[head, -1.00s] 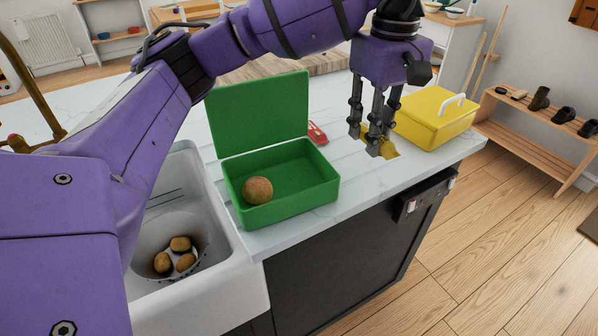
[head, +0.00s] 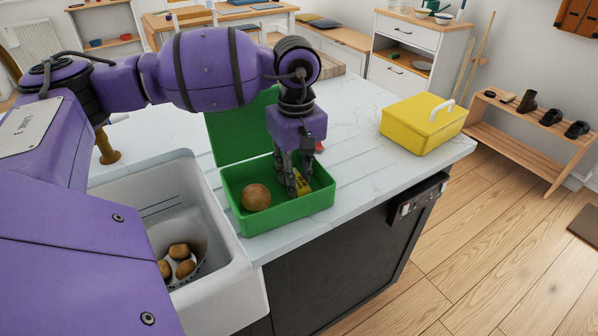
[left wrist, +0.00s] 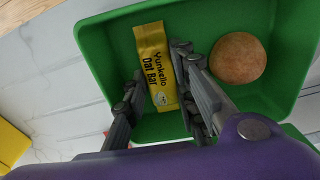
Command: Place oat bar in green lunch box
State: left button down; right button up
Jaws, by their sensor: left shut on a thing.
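The green lunch box (head: 318,205) stands open on the white counter, its lid upright at the back. The yellow oat bar (head: 302,183) is inside the box's outline, at its right side; its printed label faces up in the left wrist view (left wrist: 154,62). My left gripper (head: 296,191) points down into the box and is shut on the bar, with fingers on both sides of it. A round brown roll-like item (head: 256,197) lies in the left part of the box. I cannot tell whether the bar touches the box floor. My right gripper is not in view.
A closed yellow lunch box (head: 425,122) stands at the counter's right end. A small red item (head: 319,147) lies behind the green box, partly hidden. The sink (head: 160,210) at left holds a colander with several brown potato-like items. Counter between the boxes is clear.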

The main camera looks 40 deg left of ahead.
pick_arm(q)
jog(key=shift+f, duration=0.4)
jog(key=shift+f, duration=0.2)
jog(key=c, duration=1.4)
grip_release()
jog(key=shift+c, duration=0.2)
jog(key=shift+r, duration=0.1)
notch_tip(320, 180, up, 12)
jog(key=shift+r, duration=0.15)
